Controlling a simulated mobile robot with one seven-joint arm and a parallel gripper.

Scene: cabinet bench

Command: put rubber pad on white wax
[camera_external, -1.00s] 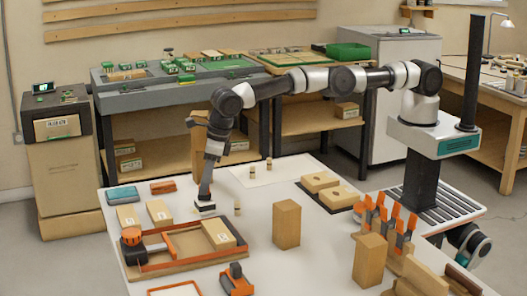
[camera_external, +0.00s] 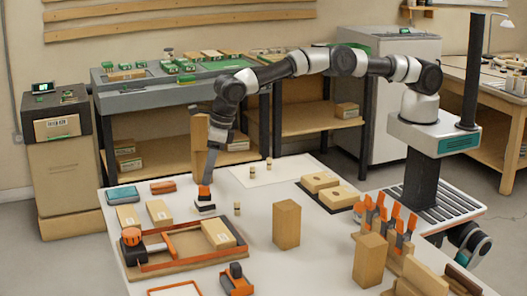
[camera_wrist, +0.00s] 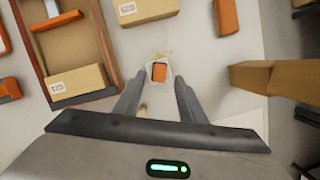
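A small orange block, which I take for the rubber pad (camera_wrist: 159,72), sits within the outline of a pale white piece, likely the white wax (camera_wrist: 150,66), in the wrist view. The orange block (camera_external: 204,191) and the white piece (camera_external: 205,208) also show in the external view, the orange above the white, left of the table's middle. My gripper (camera_wrist: 158,88) has its fingers apart, with visible space on both sides of the orange block. In the external view my gripper (camera_external: 208,178) points down just above it. Exact contact between orange and white is hard to tell.
A wooden frame tray (camera_external: 150,262) with orange edges lies at the front left, holding a cardboard box (camera_external: 218,234). Tall wooden blocks stand to the right (camera_external: 287,225) and behind my gripper (camera_external: 198,145). A teal box (camera_external: 122,194) lies at the back left.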

